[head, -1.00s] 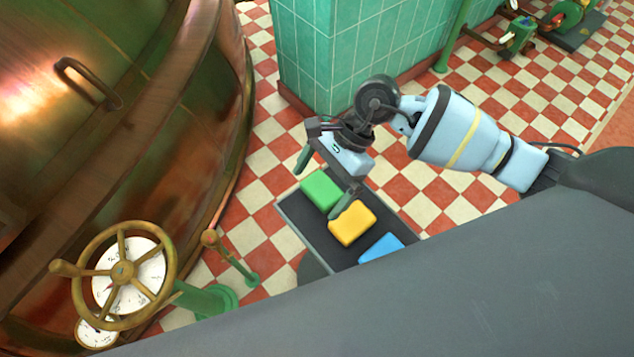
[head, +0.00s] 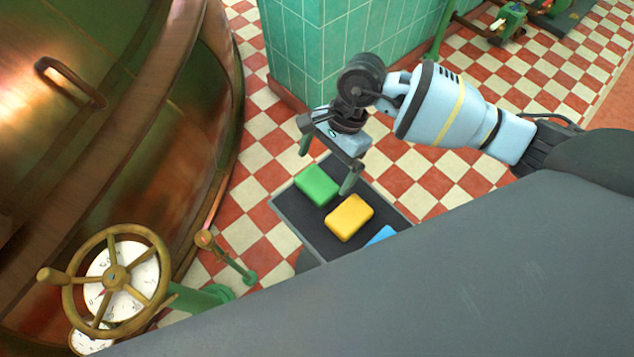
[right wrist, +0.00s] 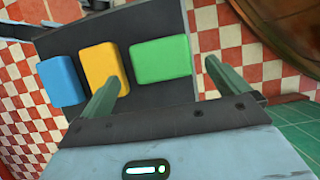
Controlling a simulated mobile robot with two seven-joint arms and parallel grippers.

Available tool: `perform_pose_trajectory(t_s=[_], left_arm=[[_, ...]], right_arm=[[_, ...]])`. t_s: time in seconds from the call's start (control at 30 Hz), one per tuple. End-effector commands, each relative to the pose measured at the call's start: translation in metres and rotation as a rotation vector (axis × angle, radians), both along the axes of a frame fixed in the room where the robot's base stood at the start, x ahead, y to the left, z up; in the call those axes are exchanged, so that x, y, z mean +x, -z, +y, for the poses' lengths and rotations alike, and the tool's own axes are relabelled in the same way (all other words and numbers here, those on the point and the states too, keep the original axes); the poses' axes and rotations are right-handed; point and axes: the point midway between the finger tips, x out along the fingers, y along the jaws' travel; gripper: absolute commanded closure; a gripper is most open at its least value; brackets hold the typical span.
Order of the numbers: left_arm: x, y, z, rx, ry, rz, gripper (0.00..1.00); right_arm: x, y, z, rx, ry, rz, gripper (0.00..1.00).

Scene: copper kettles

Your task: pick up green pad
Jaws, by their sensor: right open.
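The green pad (head: 316,186) lies on a dark tray (head: 290,212), at its far left end. It also shows in the right wrist view (right wrist: 161,60), ahead of the fingers and between their lines. My right gripper (head: 326,166) is open and empty, above and just behind the green pad in the head view. One fingertip appears near the pad's right side, the other off its left side. In the right wrist view my right gripper (right wrist: 162,86) has one finger overlapping the yellow pad's edge. My left gripper is not in view.
A yellow pad (head: 349,218) lies beside the green one, and a blue pad (head: 381,235) is partly hidden by my body. A handwheel (head: 115,279) and copper kettle (head: 190,140) stand left. A green tiled pillar (head: 315,50) rises behind my gripper.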

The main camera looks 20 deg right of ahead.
Motion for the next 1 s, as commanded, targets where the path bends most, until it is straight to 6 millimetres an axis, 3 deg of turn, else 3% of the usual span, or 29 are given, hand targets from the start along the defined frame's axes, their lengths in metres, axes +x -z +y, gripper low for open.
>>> perform_pose_trajectory(t_s=[0.33,0.6,0.9,1.0], left_arm=[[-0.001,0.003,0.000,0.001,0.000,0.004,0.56],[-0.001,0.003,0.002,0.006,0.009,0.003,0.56],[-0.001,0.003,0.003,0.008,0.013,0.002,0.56],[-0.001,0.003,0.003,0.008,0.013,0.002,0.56]], right_arm=[[-0.004,0.042,0.015,0.001,0.000,0.003,0.00],[-0.005,0.045,0.016,0.001,0.000,0.000,0.00],[-0.005,0.045,0.016,0.001,0.000,0.000,0.39],[-0.005,0.045,0.016,0.001,0.000,0.000,0.44]])
